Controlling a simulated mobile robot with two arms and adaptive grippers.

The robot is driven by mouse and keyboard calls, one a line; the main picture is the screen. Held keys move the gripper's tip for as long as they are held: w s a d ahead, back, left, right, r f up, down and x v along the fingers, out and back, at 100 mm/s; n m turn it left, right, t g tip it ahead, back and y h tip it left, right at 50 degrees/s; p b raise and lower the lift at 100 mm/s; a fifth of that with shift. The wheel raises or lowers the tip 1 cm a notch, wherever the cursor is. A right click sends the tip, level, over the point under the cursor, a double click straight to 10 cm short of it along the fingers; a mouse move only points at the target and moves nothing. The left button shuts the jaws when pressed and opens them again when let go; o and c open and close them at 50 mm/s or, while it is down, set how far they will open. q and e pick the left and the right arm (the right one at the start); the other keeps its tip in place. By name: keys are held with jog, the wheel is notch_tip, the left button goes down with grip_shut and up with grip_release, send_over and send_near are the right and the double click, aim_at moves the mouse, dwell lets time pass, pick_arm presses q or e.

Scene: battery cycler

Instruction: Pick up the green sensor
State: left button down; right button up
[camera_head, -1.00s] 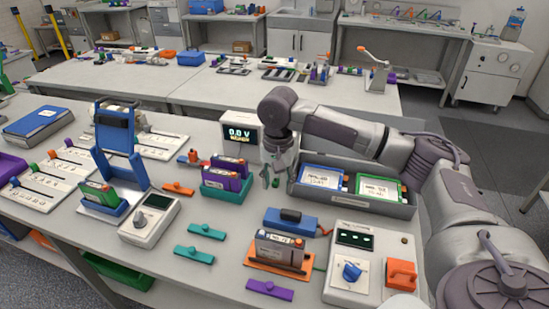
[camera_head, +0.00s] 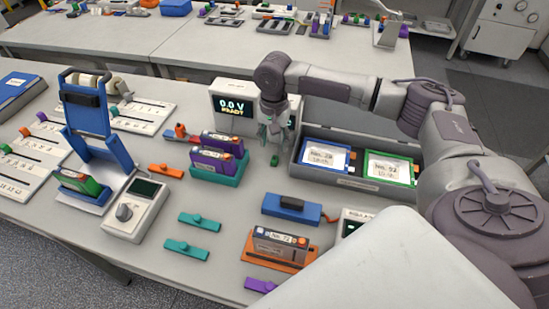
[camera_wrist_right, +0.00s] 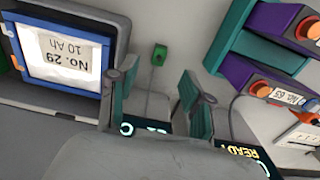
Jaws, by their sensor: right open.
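The green sensor (camera_head: 275,160) is a small green block on the table, in front of the 0.0 V display box (camera_head: 232,106). In the right wrist view the sensor (camera_wrist_right: 159,54) has a thin dark cable running from it toward the display. My right gripper (camera_head: 272,138) points down just behind the sensor in the head view. In the right wrist view its open fingers (camera_wrist_right: 157,92) are spread apart with nothing between them, and the sensor shows beyond the gap between them, apart from both. My left gripper is not in view.
A grey tray (camera_head: 345,182) with blue- and green-framed battery packs stands right of the sensor. Purple batteries in a teal holder (camera_head: 222,178) stand to its left. A blue clamp (camera_head: 292,209) lies in front. A white surface (camera_head: 400,270) covers the lower right.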

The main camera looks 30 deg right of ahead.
aim_at(275, 159)
notch_tip(275, 159, down, 2)
jog(key=shift+w+d, duration=0.1)
jog(key=shift+w, duration=0.05)
jog(key=shift+f+p, duration=0.35)
jog(key=shift+f, duration=0.2)
notch_tip(275, 159, down, 4)
jog(key=shift+d+r+p, duration=0.1)
jog(key=shift+r+p, duration=0.1)
jog(key=shift+p, duration=0.25)
jog(key=shift+w+f, duration=0.1)
jog(key=shift+f, duration=0.25)
jog(key=shift+c, duration=0.3)
grip_shut()
